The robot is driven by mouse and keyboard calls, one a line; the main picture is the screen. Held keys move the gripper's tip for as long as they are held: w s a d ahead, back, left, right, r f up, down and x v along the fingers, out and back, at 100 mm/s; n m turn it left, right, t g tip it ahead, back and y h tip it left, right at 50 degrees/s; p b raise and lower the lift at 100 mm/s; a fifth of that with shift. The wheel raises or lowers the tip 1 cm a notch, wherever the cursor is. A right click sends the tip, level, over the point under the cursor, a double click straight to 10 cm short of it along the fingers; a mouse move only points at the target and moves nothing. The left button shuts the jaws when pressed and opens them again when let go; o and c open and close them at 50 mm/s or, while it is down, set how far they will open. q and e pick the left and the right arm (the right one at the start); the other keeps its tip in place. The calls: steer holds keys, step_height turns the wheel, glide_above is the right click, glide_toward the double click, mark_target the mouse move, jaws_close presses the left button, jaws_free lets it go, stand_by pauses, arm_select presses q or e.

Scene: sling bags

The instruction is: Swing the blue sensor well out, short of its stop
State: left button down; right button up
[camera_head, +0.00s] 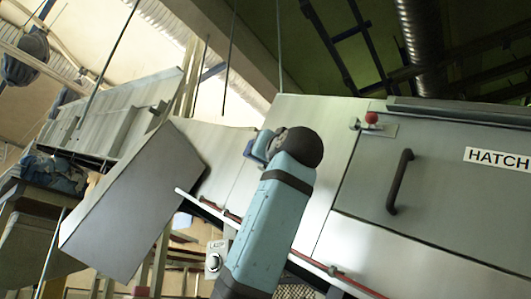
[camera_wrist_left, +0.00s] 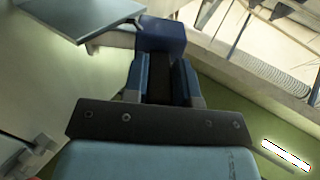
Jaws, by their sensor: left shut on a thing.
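The blue sensor (camera_wrist_left: 162,34) is a dark blue block at the top middle of the left wrist view, with a pale bracket on its left side. My left gripper (camera_wrist_left: 160,62) is shut on it, with one finger on each side. In the head view my light blue left arm rises from the bottom to a dark round joint. A small blue part shows just left of that joint; I cannot tell whether it is sensor or gripper. My right gripper is in neither view.
A grey box-like panel (camera_head: 135,200) hangs out at the left of the metal machine. A hatch (camera_head: 450,190) with a dark handle (camera_head: 399,182) and a red knob (camera_head: 371,118) are to the right. A flat grey plate (camera_wrist_left: 80,15) lies left of the sensor in the wrist view.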

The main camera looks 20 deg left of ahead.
arm_select(q)
steer(key=c, duration=0.9)
jaws_free()
steer(key=shift+w, duration=0.1)
steer(key=shift+s+d+f, duration=0.25)
steer(key=shift+s, duration=0.05)
steer(key=b+v, duration=0.3)
steer(key=v, duration=1)
steer(key=shift+w, duration=0.1)
